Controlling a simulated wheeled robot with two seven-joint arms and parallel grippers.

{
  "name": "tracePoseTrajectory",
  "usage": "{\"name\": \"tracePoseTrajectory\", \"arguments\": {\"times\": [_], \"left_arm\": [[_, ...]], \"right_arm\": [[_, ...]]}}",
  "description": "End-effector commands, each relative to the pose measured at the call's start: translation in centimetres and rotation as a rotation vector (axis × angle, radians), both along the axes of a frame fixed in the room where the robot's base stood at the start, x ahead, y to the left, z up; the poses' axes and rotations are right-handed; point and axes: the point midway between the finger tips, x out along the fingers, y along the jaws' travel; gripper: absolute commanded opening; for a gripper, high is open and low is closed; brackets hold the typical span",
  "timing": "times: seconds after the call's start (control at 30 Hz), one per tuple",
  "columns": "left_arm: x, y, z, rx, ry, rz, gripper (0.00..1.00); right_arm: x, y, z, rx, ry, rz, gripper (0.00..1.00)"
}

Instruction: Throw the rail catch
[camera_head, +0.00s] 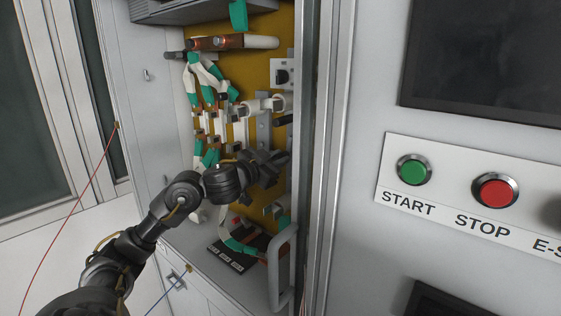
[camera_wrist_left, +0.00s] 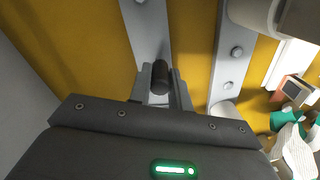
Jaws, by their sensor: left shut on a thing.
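My left gripper (camera_head: 272,166) reaches into the open cabinet in the head view, near the right edge of the yellow back panel. In the left wrist view the left gripper (camera_wrist_left: 161,85) is shut on a short dark cylindrical knob (camera_wrist_left: 161,74). I take this knob to be the handle of the rail catch; it sits in front of a grey metal rail (camera_wrist_left: 149,28). In the head view the gripper and arm hide the knob. My right gripper is not in view.
White and green cabling (camera_head: 199,80) and fuse parts crowd the panel left of and above the gripper. A grey door handle (camera_head: 281,262) and the cabinet's door frame (camera_head: 325,150) stand close on the right. START (camera_head: 413,170) and STOP (camera_head: 495,190) buttons are further right.

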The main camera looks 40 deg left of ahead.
Motion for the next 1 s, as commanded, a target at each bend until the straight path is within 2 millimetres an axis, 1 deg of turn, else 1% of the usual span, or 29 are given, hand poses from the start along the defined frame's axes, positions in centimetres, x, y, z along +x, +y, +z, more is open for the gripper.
{"name": "tracePoseTrajectory", "arguments": {"times": [0.23,0.6,0.8,1.0], "left_arm": [[0.0,1.1,0.2,0.231,0.005,0.002,0.00],[-0.1,2.4,1.3,0.582,0.012,0.002,0.00],[-0.1,2.9,1.9,0.751,0.015,0.003,0.00],[-0.1,3.2,2.4,0.885,0.019,0.001,0.00]], "right_arm": [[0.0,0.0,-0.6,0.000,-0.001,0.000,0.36],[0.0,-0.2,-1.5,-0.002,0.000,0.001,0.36],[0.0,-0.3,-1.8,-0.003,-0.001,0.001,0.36],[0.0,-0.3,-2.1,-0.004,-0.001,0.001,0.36]]}}
